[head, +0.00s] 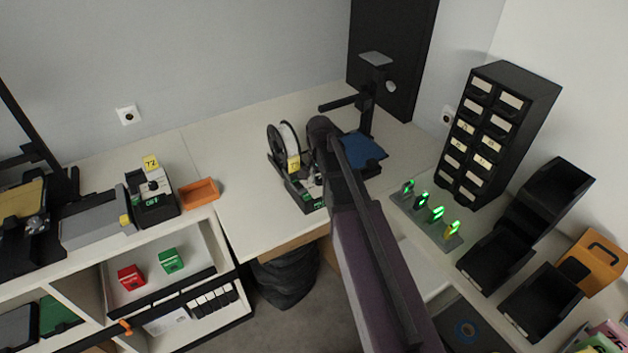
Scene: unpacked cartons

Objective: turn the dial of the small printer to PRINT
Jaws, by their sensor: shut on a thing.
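The small printer (303,197) is a low dark unit with a lit green display at its front, on the white bench left of my arm. A white reel with black flanges (289,142) stands on its back, beside a yellow number tag (293,165). My gripper (318,172) points down at the printer's right part and is shut on its dial. The fingers are small and mostly covered by my own arm, which also hides the printer's right side. The dial's pointer and its lettering cannot be read.
A second unit with a yellow tag (152,197) stands left, next to an orange tray (199,193). A black stand with a blue plate (362,150) is close behind my arm. Green-lit devices (437,213), black bins (541,302) and a drawer cabinet (494,135) fill the right.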

